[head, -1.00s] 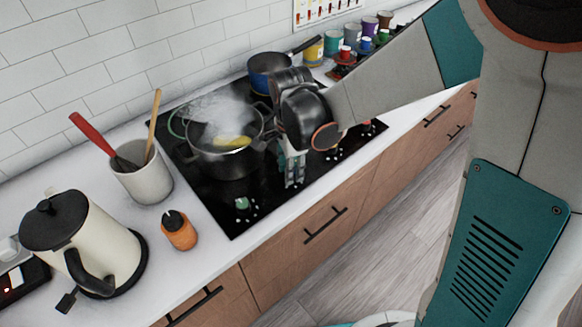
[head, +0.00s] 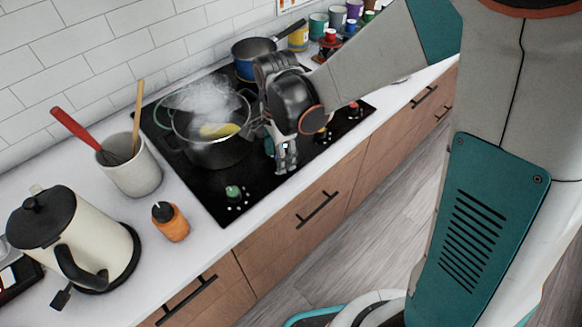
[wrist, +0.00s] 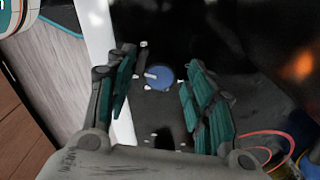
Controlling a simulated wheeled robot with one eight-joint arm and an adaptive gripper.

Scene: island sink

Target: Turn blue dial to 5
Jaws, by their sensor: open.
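The blue dial (wrist: 160,77) lies on the black cooktop (wrist: 163,118), between the two teal-padded fingers in the wrist view. A short white pointer on the dial points left, and small white marks ring it. The numbers are too small to read. My gripper (wrist: 160,64) is open, with one finger on each side of the dial; I cannot tell whether either finger touches it. In the head view, my gripper (head: 285,160) points down at the front edge of the cooktop and largely hides the blue dial.
A green dial (head: 234,191) is left of my gripper; a yellow dial (head: 321,133) and a red dial (head: 353,105) are right. A steaming pot (head: 212,150) and a blue pan (head: 250,66) stand behind. An orange shaker (head: 171,222) and cream kettle (head: 75,240) stand left.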

